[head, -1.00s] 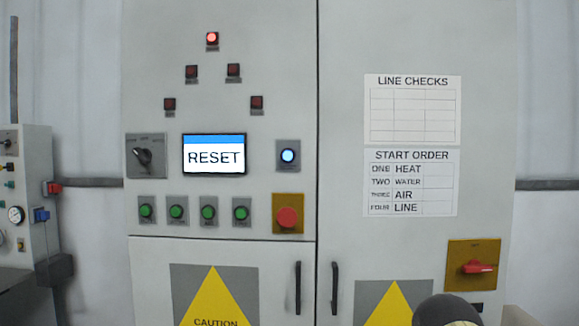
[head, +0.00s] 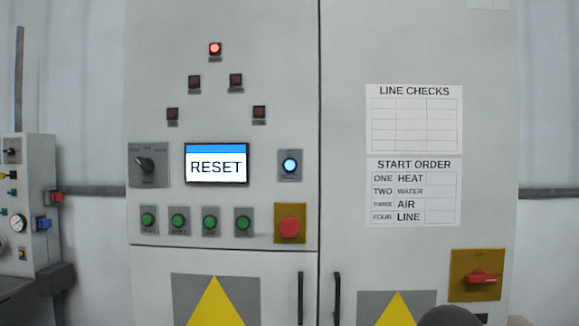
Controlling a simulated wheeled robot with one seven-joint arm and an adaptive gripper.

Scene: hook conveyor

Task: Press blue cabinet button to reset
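The blue button (head: 290,165) is lit and sits on a grey plate on the left door of the grey cabinet (head: 420,40), right of a screen (head: 216,167) that reads RESET. Nothing touches or covers the button. A dark rounded shape at the bottom edge, right of centre, is probably part of my arm. My gripper is not in view.
A red mushroom button (head: 290,226) on a yellow plate is just below the blue button. Several green buttons (head: 179,221) and a rotary switch (head: 148,165) are to the left. A red top lamp (head: 215,48) is lit. A red-handled switch (head: 484,277) is lower right.

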